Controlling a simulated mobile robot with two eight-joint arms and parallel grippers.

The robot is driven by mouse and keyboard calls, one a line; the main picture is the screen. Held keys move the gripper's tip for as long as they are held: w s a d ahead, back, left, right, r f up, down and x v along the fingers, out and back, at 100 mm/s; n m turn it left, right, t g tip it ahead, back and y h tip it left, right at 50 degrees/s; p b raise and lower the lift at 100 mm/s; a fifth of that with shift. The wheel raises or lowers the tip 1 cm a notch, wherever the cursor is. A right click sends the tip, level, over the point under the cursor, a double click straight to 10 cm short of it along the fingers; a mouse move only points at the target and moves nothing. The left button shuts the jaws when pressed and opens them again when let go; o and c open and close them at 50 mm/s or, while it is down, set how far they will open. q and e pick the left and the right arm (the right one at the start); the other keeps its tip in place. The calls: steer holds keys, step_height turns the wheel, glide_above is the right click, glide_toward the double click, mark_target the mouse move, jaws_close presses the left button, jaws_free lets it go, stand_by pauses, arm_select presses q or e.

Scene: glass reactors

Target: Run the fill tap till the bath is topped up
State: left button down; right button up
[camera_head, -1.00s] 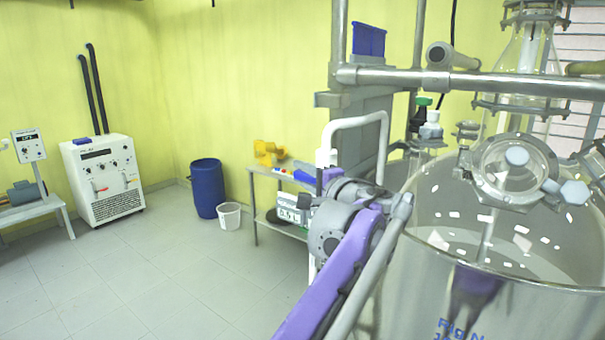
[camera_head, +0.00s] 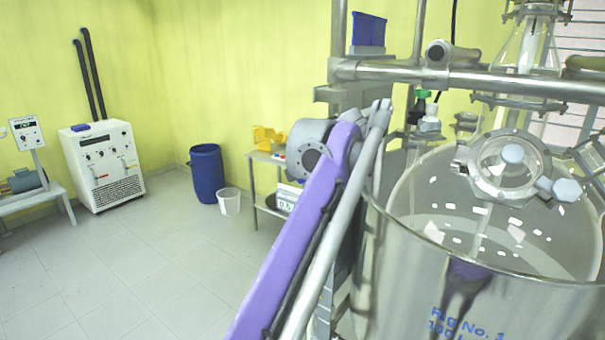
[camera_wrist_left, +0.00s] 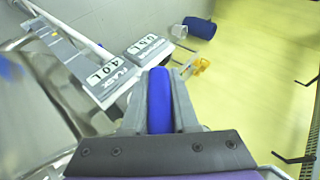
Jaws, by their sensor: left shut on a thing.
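The steel bath (camera_head: 430,275), marked "Rig No. 1", stands at right in the head view. Pale flecks show inside it below the rim, but I cannot read the liquid level clearly. In the left wrist view my left gripper (camera_wrist_left: 159,75) is shut on a blue handle (camera_wrist_left: 160,108), which lies lengthwise between the fingers. The handle looks like the fill tap's; the tap body and spout are hidden. In the head view my purple left arm covers that spot, left of the bath. My right gripper is not in view.
A grey strip with plates reading "40 L" (camera_wrist_left: 105,75) and "65 L" (camera_wrist_left: 147,49) lies beyond the fingers in the wrist view. Glassware (camera_head: 508,167) and a steel rail (camera_head: 470,78) stand over the bath. A blue drum (camera_head: 207,173) stands on open floor at left.

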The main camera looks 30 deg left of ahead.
arm_select(q)
steer(key=shift+w+d+h, duration=0.1)
steer(key=shift+d+h, duration=0.1)
steer(key=shift+h, duration=0.9)
steer(key=shift+n, duration=0.3)
steer(key=c, duration=0.8)
jaws_free()
steer(key=shift+d, duration=0.1)
steer(key=shift+o, duration=0.6)
steer(key=shift+w+d+f, duration=0.1)
steer(key=shift+f, duration=0.05)
